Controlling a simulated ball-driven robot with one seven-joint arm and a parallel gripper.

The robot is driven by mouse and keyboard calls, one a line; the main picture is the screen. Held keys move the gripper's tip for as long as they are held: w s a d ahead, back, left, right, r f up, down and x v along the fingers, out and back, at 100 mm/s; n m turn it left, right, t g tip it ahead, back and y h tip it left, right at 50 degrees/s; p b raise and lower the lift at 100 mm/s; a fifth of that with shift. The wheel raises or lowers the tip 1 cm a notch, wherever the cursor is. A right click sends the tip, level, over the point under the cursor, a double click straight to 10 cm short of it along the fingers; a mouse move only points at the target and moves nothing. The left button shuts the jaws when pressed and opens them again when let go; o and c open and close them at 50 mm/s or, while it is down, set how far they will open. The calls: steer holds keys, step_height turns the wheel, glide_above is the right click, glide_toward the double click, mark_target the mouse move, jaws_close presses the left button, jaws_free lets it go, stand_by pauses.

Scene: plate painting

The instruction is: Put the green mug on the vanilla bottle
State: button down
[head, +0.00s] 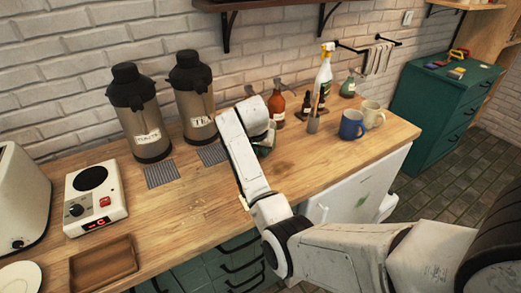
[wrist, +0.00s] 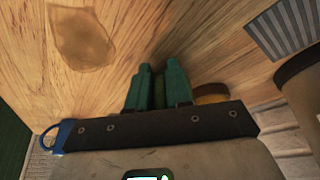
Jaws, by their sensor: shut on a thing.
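My gripper (wrist: 159,76) shows in the wrist view with its two teal fingers close together and a strip of green between them. I take this green piece (wrist: 158,96) to be the green mug, mostly hidden by the fingers. In the head view a bit of green (head: 264,151) shows at the end of my arm, low over the counter. Just behind it stands an amber bottle (head: 277,110). Small dark bottles (head: 307,104) stand to its right. No label is readable, so I cannot tell which is the vanilla bottle.
A blue mug (head: 352,126) and a cream mug (head: 372,115) stand on the counter's right part. A white spray bottle (head: 324,77) is at the back. Two large dispensers (head: 140,118) stand left of my arm.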

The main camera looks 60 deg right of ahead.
steer(key=shift+f, duration=0.5)
steer(key=c, duration=1)
jaws_free()
steer(key=shift+o, duration=0.2)
